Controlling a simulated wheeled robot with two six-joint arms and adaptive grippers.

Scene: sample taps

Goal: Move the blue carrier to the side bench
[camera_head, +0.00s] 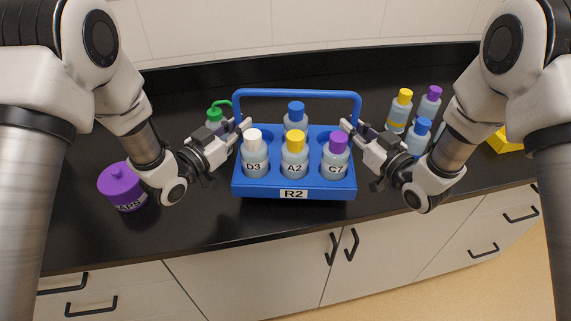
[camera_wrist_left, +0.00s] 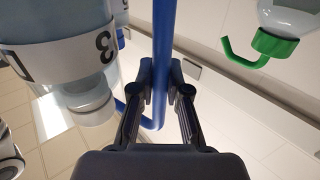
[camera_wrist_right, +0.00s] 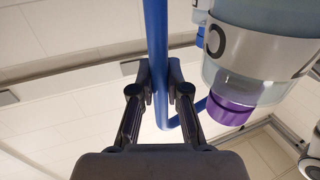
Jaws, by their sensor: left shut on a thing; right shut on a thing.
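The blue carrier (camera_head: 245,188), labelled R2, is in the middle of the head view at the black bench, with a tall blue handle frame. It holds several bottles, among them D3 with a white cap (camera_head: 254,160), A2 with a yellow cap (camera_head: 294,160), C7 with a purple cap (camera_head: 335,162) and a blue-capped one behind. My left gripper (camera_head: 243,127) is shut on the left upright of the handle, seen as a blue bar in the left wrist view (camera_wrist_left: 163,60). My right gripper (camera_head: 346,126) is shut on the right upright, also a blue bar in the right wrist view (camera_wrist_right: 157,50). Whether the carrier's base touches the bench is unclear.
A purple-lidded jar (camera_head: 122,187) stands at the left. A green-capped bottle (camera_head: 214,115) is behind my left gripper. Several bottles (camera_head: 400,110) stand behind my right arm, and a yellow object (camera_head: 502,140) lies farther right. The bench's front edge is close before the carrier.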

